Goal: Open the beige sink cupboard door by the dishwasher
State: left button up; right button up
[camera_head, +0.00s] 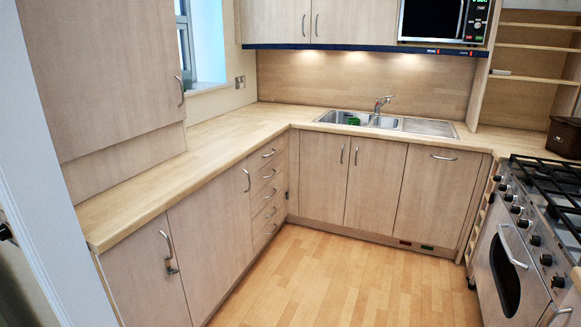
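The beige sink cupboard door by the dishwasher (375,192) is shut, under the right part of the sink. Its upright metal handle (356,155) is near its top left edge. The matching left sink cupboard door (320,182) is shut beside it, with its handle (342,154) near its top right edge. To the right is the dishwasher front (436,200), a beige panel with a horizontal handle (443,157); it is shut too. Neither of my grippers is in view.
The wooden floor (345,285) before the sink doors is clear. A range cooker (520,240) stands at the right. A worktop (185,165) with cupboards and a drawer stack (268,190) runs along the left. A tall cupboard (105,80) rises at the left front.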

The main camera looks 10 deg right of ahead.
aim_at(376, 166)
jog(key=i+l+z, duration=0.2)
jog(key=i+z, duration=0.3)
jog(key=i, duration=0.5)
jog(key=i+j+z, duration=0.2)
jog(key=i+z, duration=0.25)
jog(key=i, duration=0.55)
